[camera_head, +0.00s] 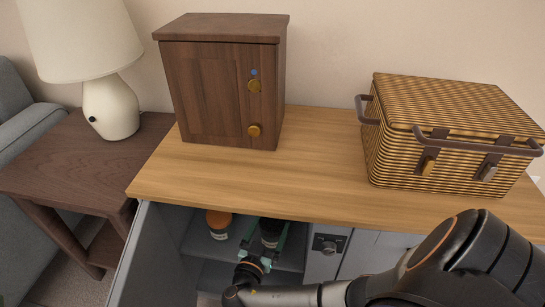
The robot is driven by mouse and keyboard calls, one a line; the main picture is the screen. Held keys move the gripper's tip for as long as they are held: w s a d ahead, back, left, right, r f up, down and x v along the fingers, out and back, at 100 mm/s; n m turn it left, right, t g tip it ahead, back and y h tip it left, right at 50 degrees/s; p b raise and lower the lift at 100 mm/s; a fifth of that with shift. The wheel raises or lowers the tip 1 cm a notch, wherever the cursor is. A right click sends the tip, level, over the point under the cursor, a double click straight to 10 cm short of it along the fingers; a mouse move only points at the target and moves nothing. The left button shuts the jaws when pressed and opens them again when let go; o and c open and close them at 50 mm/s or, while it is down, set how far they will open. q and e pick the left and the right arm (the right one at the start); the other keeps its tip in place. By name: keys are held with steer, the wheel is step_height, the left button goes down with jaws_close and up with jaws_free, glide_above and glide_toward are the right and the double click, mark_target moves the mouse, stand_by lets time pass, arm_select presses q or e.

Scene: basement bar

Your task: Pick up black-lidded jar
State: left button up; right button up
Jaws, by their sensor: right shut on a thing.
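The black-lidded jar (270,232) stands in the open cabinet (172,240) under the wooden counter. Its lower part is partly hidden by my gripper. My right gripper (265,241) reaches into the cabinet from the front, with its greenish fingers on either side of the jar, shut on it. I cannot tell whether the jar still touches the shelf. My left gripper is out of view.
An orange-lidded jar (218,222) stands just left of the held jar. The counter top (320,172) overhangs the cabinet opening. A small wooden cabinet (215,90) and a wicker basket (440,130) stand on it. A lamp (110,105) is on a side table (75,165).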

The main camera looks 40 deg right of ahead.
jaws_close()
steer(key=shift+r, duration=0.15)
